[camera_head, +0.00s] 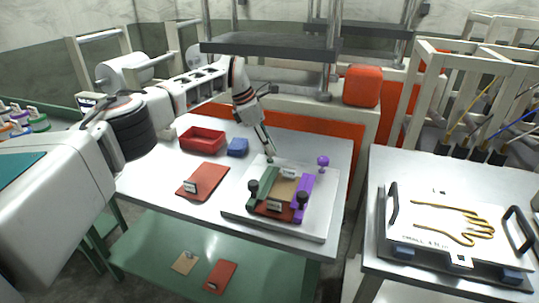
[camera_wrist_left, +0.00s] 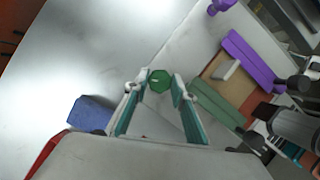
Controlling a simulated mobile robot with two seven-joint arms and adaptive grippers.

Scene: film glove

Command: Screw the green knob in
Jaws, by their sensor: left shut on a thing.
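My left gripper (camera_head: 268,157) points down at the back left of the fixture plate (camera_head: 314,221). In the left wrist view its two fingertips (camera_wrist_left: 160,85) are closed on the sides of the green knob (camera_wrist_left: 159,78), whose faceted top faces the camera. The knob's lower part is hidden, so I cannot tell whether it touches the plate. The green clamp bar (camera_head: 263,184) stands just in front of the gripper, along the left side of a tan block (camera_head: 285,190). My right gripper is not identifiable in either view.
A purple bar (camera_head: 302,187), purple knob (camera_head: 323,161) and black knobs (camera_head: 303,197) are on the fixture. A red tray (camera_head: 203,139), blue block (camera_head: 237,147) and red pad (camera_head: 203,181) lie left of it. A second table (camera_head: 379,158) stands right, beyond a gap.

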